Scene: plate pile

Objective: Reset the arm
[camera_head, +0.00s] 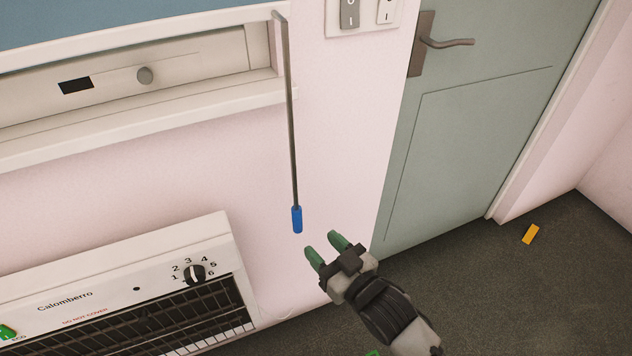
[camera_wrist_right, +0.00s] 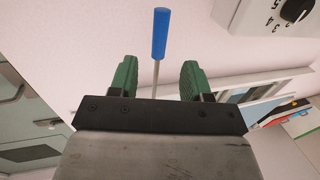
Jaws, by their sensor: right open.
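My right gripper (camera_head: 325,247) has green fingertips and is open and empty in the head view.
A white heater (camera_head: 222,245) with a numbered dial (camera_head: 195,274) stands at the lower left. A green-grey door (camera_head: 480,140) with a handle (camera_head: 448,43) is at right. A switch plate (camera_head: 367,15) is above. A small orange block (camera_head: 530,234) lies on the dark floor.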

